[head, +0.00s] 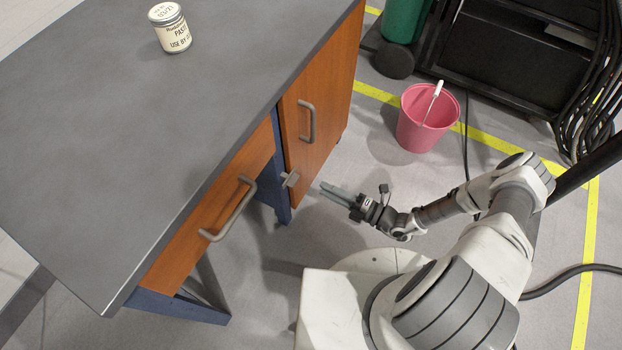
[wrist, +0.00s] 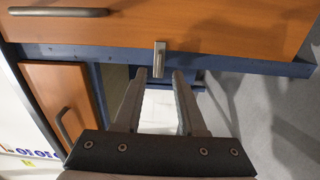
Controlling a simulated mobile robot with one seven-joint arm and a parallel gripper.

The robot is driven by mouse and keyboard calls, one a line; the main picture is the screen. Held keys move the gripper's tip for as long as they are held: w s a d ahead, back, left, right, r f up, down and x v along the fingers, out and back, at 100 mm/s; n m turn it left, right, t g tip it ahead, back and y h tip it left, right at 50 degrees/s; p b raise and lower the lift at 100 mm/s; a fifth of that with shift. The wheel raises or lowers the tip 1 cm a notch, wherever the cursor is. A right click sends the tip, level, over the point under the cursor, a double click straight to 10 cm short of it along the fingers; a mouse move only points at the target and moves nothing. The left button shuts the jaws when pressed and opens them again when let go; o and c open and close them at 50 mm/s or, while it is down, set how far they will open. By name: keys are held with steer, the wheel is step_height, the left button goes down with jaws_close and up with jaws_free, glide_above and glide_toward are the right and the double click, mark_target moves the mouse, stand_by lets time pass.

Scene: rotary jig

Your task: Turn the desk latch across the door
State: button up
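The desk latch (head: 290,179) is a small grey metal piece near the lower left edge of the wooden door (head: 318,105). In the wrist view the latch (wrist: 160,59) lies crosswise to the edge of the door (wrist: 220,22) and overlaps it in the picture; its exact turn is hard to tell. My gripper (head: 324,189) is beside the latch, to its right in the head view, with a small gap. In the wrist view my gripper (wrist: 160,76) has its fingers apart and nothing between them; the latch appears just beyond the fingertips, in line with the gap.
A drawer (head: 210,215) with a bar handle is left of the latch, and the door has its own handle (head: 307,120). A labelled jar (head: 170,28) stands on the grey desktop (head: 180,110). A pink bucket (head: 425,118) stands on the floor behind my arm.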

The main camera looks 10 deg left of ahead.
steer(key=p+v, duration=0.1)
steer(key=v, duration=0.7)
steer(key=shift+d, duration=0.25)
steer(key=w+d+r+n+g+h, duration=0.1)
steer(key=d+r+n+g+h, duration=0.15)
steer(key=r+n, duration=0.65)
steer(key=w+d+r+n+g+h, duration=0.1)
steer(key=r+n+g+h, duration=0.25)
steer(key=r+n, duration=0.55)
steer(key=w+d+r+n+g+h, duration=0.15)
steer(key=r+n+g+h, duration=0.35)
steer(key=r, duration=0.7)
steer(key=s+r+n+t+h, duration=0.3)
steer(key=s+r+n+t, duration=0.25)
steer(key=r+n, duration=0.45)
steer(key=s+r+n+t+h, duration=0.35)
steer(key=s+r+n, duration=0.35)
steer(key=r, duration=0.4)
step_height(320, 180, up, 26)
steer(key=p, duration=2.5)
steer(key=shift+d+n+t+y, duration=0.3)
steer(key=shift+d+n+y, duration=0.05)
steer(key=shift+n+y, duration=0.1)
steer(key=shift+s+f, duration=0.1)
